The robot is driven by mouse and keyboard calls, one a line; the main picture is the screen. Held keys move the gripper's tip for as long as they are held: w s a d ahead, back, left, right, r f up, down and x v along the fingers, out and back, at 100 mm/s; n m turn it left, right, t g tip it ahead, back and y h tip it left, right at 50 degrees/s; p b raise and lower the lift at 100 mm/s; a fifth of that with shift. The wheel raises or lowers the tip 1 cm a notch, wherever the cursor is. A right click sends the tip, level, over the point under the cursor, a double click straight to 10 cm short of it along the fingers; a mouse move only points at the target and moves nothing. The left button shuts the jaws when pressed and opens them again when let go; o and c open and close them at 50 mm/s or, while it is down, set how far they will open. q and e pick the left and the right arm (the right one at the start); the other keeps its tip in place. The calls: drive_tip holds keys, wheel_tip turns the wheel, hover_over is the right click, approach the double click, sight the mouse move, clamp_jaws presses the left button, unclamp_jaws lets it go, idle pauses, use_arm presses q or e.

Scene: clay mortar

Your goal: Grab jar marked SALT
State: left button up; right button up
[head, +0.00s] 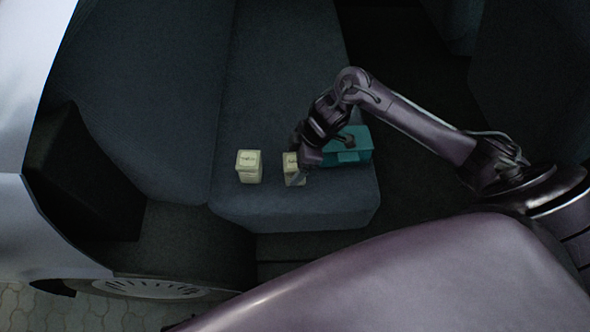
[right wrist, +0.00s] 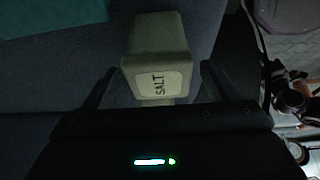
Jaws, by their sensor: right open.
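The cream jar marked SALT (right wrist: 158,52) shows large in the right wrist view, its dark lettering readable on a pale label. In the head view it is the right one of two cream jars (head: 290,162), partly hidden by my right gripper (head: 298,177). My right gripper is open, and in the right wrist view its two fingers (right wrist: 158,72) stand on either side of the jar, with gaps visible. The jar stands on the dark seat. My left gripper is not in view.
A second cream jar (head: 249,166) stands to the left on the dark blue-grey seat (head: 300,208); its label is too small to read. A teal box (head: 350,146) sits close behind my right gripper, to the right. The seat's front edge is near the jars.

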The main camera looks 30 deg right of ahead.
drive_tip(key=shift+f, duration=0.1)
drive_tip(key=shift+w, duration=0.1)
drive_tip(key=c, duration=1.2)
drive_tip(key=shift+c, duration=0.2)
